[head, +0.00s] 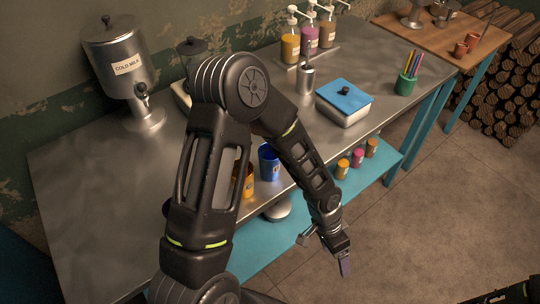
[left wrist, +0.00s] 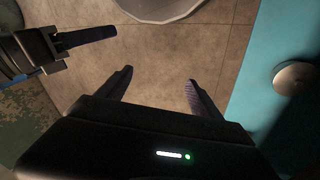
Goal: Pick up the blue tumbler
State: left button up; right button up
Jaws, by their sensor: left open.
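The blue tumbler (head: 268,163) stands upright near the front edge of the metal table in the head view, partly framed by my left arm. An orange tumbler (head: 249,183) stands beside it to the left, partly hidden by the arm. My left gripper (head: 343,262) hangs low in front of the table, below and to the right of the blue tumbler and well apart from it. In the left wrist view its fingers (left wrist: 160,78) are spread with nothing between them. A dark finger (left wrist: 88,37), apparently my right gripper's, shows at upper left there; its opening is unclear.
A cold milk dispenser (head: 122,75), a steel shaker (head: 306,78), a blue-lidded container (head: 344,101) and a green cup (head: 406,84) stand on the metal table (head: 80,185). Several small jars stand on the teal shelf (head: 375,178) below. The floor (head: 440,200) in front is clear.

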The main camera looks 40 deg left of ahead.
aim_at(270, 163)
pick_arm(q)
jog(key=w+a+r+m+y+p, duration=0.1)
jog(key=w+a+r+m+y, duration=0.2)
jog(key=r, duration=0.5)
jog(key=w+a+r+m+y+p, duration=0.1)
jog(key=w+a+r+m+p, duration=0.1)
jog(key=w+a+r, duration=0.4)
jog(key=a+r+m+y, duration=0.1)
jog(key=a+r, duration=0.1)
jog(key=a, duration=0.1)
jog(key=s+a+r+m+y, duration=0.1)
jog(key=a+r+y, duration=0.1)
jog(key=a+r, duration=0.1)
jog(key=s+a+r+y, duration=0.1)
jog(key=a+r+y, duration=0.1)
jog(key=a+r, duration=0.1)
jog(key=shift+a+r+m+g+b, duration=0.1)
jog(key=shift+a+m+g+b, duration=0.05)
jog(key=shift+m+g+b, duration=0.25)
jog(key=shift+s+a+r+m+g+y, duration=0.2)
jog(key=shift+s+a+r+y, duration=0.15)
jog(key=shift+a+r, duration=0.15)
jog(key=shift+s+a+r+m+g+y, duration=0.1)
jog(key=shift+s+a+r+g+y, duration=0.1)
jog(key=shift+s+a+r+y, duration=0.3)
pick_arm(e)
jog(key=r, duration=0.3)
jog(key=shift+s+r, duration=0.2)
jog(key=shift+r, duration=0.1)
